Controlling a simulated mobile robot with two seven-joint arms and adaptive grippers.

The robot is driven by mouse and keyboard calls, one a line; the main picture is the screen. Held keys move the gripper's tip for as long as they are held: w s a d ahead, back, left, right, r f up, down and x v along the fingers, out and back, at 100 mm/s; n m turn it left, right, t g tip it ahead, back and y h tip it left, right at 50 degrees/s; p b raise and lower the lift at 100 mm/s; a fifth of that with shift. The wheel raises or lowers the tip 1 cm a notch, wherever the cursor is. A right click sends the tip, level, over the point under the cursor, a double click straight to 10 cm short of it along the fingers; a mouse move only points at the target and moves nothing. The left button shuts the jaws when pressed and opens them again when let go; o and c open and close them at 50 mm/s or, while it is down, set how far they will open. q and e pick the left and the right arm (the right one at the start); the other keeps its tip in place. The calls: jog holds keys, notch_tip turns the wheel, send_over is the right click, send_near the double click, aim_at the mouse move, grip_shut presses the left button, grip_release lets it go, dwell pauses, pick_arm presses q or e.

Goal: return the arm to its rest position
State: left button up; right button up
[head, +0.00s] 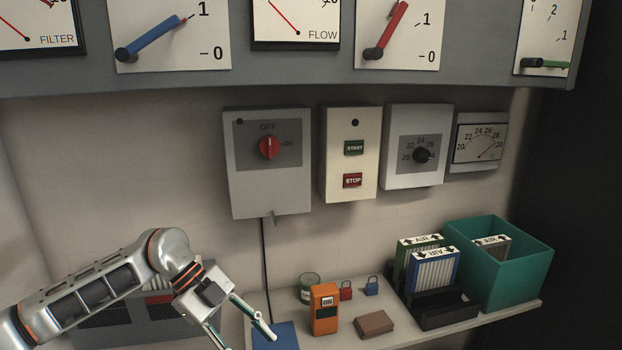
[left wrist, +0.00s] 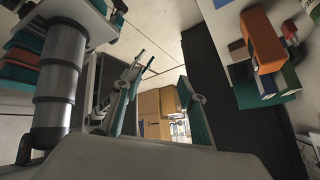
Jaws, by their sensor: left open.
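My left arm comes in from the lower left in the head view. Its gripper (head: 248,342) is open, with nothing between its two thin fingers. It is at the left front end of the shelf, beside a blue block (head: 275,336) at the picture's bottom edge. Whether a finger touches the block I cannot tell. In the left wrist view the fingers of the same gripper (left wrist: 158,88) stand apart. My right gripper does not show.
The shelf (head: 383,342) holds an orange handheld device (head: 324,309), a brown block (head: 374,324), small red (head: 346,291) and blue (head: 371,287) padlocks, a jar (head: 309,287), AIR filters (head: 432,271) in a black holder and a teal bin (head: 520,272). Control boxes (head: 267,190) hang above.

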pick_arm(q)
jog(key=s+d+r+n+t+h, duration=0.1)
jog(key=s+d+r+t+h, duration=0.1)
jog(key=d+h, duration=0.45)
jog(key=s+d+r+t+h, duration=0.25)
jog(key=d+h, duration=0.25)
jog(key=d, duration=0.3)
jog(key=w+a+f+n+t+y, duration=0.2)
jog(key=a+f+n+t+y, duration=0.9)
jog(key=a+f+n+t, duration=0.4)
jog(key=s+a+f+n+g+y, duration=0.2)
jog(key=s+a+f+g+y, duration=0.1)
jog(key=s+f, duration=0.4)
jog(key=s+a+f+n+g+y, duration=0.3)
jog(key=s+a+f, duration=0.3)
jog(key=f, duration=0.6)
jog(key=s, duration=0.2)
jog(key=shift+s+a, duration=0.25)
jog(key=shift+s, duration=0.05)
jog(key=shift+r, duration=0.1)
